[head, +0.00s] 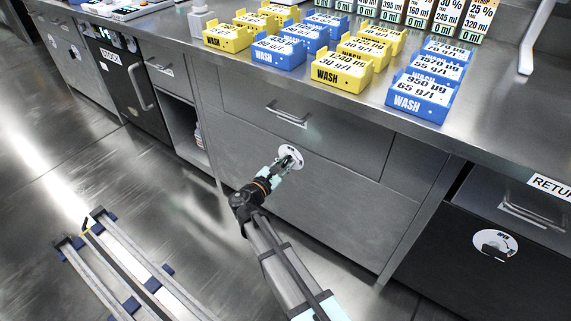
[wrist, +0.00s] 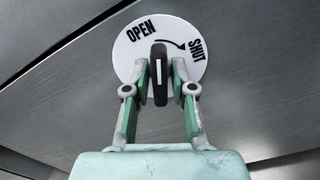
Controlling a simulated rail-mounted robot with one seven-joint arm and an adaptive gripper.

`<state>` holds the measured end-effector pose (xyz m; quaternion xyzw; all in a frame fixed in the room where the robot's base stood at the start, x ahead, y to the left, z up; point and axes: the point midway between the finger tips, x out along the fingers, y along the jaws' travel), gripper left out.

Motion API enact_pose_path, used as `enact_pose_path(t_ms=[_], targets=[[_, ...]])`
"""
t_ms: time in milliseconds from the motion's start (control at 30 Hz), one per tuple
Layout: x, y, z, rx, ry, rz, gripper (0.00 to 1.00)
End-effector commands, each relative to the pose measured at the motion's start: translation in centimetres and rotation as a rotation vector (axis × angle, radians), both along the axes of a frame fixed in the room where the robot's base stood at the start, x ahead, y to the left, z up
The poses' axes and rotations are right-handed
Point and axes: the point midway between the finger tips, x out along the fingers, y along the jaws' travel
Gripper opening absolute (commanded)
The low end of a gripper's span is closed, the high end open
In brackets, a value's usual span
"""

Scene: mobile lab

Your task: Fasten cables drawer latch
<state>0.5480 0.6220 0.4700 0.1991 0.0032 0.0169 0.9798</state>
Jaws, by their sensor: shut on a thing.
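A round white latch plate (head: 291,151) sits on the wide steel drawer front (head: 335,195) under the bench; the front looks closed. In the wrist view the plate (wrist: 125,62) reads OPEN at upper left and SHUT at right, with a curved arrow from OPEN to SHUT. A black latch knob (wrist: 158,75) with a white line stands upright in that view, its top between the two words and nearer OPEN. My gripper (wrist: 160,82) is shut on the knob, one finger on each side. In the head view my gripper (head: 285,163) hides part of the plate. No cables label is readable.
A metal handle (head: 288,115) sticks out above the latch. A dark drawer front (head: 470,265) at right carries another round latch plate (head: 496,243). Blue and yellow WASH boxes (head: 340,72) stand on the bench. A rail-like frame (head: 130,265) lies on the floor at left.

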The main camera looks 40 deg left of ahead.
Motion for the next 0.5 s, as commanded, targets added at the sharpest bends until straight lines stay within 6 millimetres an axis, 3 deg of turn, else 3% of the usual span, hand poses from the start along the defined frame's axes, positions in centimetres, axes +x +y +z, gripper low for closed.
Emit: enact_pose_path(t_ms=[500], targets=[[0.06, 0.0, -0.35, 0.494, 0.018, 0.001, 0.0]])
